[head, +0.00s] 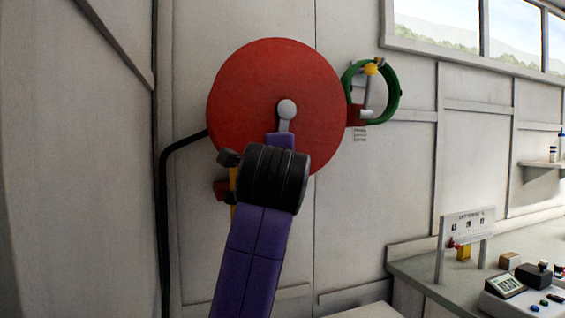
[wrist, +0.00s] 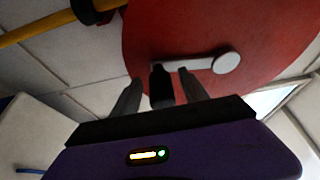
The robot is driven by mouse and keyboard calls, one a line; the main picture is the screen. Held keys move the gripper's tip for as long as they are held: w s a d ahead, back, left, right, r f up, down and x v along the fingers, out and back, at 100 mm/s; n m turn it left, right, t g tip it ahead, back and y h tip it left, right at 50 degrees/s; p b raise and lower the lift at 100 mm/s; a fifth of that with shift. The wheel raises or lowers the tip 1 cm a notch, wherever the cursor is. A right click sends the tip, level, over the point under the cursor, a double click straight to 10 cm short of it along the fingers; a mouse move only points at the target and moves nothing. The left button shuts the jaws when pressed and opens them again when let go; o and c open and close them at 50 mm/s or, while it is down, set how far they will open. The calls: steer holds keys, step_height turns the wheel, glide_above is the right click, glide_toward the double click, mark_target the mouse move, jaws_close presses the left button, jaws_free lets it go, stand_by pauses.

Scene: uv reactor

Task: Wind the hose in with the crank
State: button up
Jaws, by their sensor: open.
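The red hose reel (head: 240,85) is a big round disc on the wall in the head view; it also fills the top of the wrist view (wrist: 270,30). Its grey crank arm (head: 286,115) runs down from a round hub, and its lower end is hidden behind my arm. In the wrist view the crank arm (wrist: 197,64) ends at a black handle (wrist: 161,88). My gripper (wrist: 159,76) is open, with the handle between its two fingers; I cannot tell whether they touch it. The black hose (head: 164,210) leaves the reel's left side and runs down the wall.
A green ring-shaped fixture (head: 394,95) with yellow and red parts is on the wall right of the reel. A yellow bar with a black ring (wrist: 35,30) shows at the wrist view's upper left. A bench (head: 420,275) with small devices stands at lower right.

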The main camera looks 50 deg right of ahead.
steer(key=v, duration=0.7)
steer(key=shift+s+a+b, duration=0.2)
steer(key=shift+a+b, duration=0.1)
steer(key=shift+b, duration=0.1)
